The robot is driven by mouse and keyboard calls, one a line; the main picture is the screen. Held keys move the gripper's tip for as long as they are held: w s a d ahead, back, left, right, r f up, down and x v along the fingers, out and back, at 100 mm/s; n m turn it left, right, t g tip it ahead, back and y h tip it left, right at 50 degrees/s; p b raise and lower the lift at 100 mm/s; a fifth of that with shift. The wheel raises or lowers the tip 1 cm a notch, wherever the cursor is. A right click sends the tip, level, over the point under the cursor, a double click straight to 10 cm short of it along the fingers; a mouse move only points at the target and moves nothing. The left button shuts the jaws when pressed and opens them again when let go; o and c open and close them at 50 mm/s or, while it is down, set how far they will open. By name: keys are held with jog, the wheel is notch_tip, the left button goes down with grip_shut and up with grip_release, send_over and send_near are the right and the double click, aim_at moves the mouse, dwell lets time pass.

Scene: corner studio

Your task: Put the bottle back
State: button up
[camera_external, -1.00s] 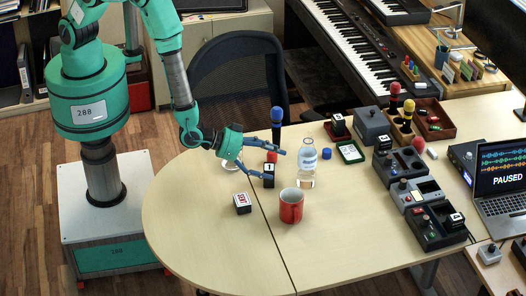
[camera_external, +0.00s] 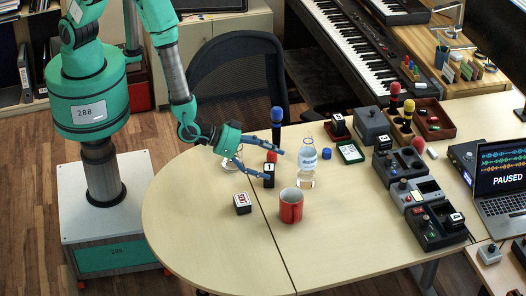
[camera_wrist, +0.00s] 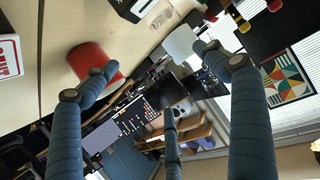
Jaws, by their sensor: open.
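A clear bottle (camera_external: 307,167) with a pale blue and white label stands upright on the table, right of my gripper. A small blue cap-like piece (camera_external: 326,154) lies on the table to its right. My gripper (camera_external: 276,164) is open and empty, its blue fingers spread and pointing towards the bottle, with a gap between tips and bottle. In the wrist view my fingers (camera_wrist: 155,75) are spread apart with nothing clearly held. I cannot clearly make out the bottle in the wrist view.
A red mug (camera_external: 291,206) stands in front of the bottle; it also shows in the wrist view (camera_wrist: 92,62). A small dark box (camera_external: 242,204) lies front left. A blue-topped microphone (camera_external: 277,125) stands behind. Dark trays (camera_external: 407,192) line the right.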

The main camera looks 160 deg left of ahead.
jog(key=w+d+r+m+t+h, duration=0.2)
jog(key=w+d+r, duration=0.2)
jog(key=d+r, duration=0.4)
jog(key=w+d+r+m+t+h, duration=0.1)
jog(key=w+d+r+h, duration=0.25)
jog(key=d+r, duration=0.55)
jog(key=w+d+r+m+t+h, duration=0.15)
jog(key=w+d+r, duration=0.25)
jog(key=d+r, duration=0.4)
jog(key=s+d+r+m+t+h, duration=0.1)
jog(key=s+d+r+m+h, duration=0.25)
jog(key=d+r, duration=0.7)
jog(key=s+d+r+m+g+h, duration=0.1)
jog(key=s+d+r+m, duration=0.15)
jog(key=s+d, duration=0.6)
jog(key=s+d+r+m+g+h, duration=0.1)
jog(key=s+d+r, duration=0.3)
jog(key=s+d, duration=0.45)
jog(key=s+d+m+g, duration=0.1)
jog(key=s+d, duration=0.1)
jog(key=s, duration=0.8)
jog(key=s+d+r+m+g, duration=0.1)
jog(key=s+d+m, duration=0.1)
jog(key=s, duration=0.9)
jog(key=shift+d, duration=0.8)
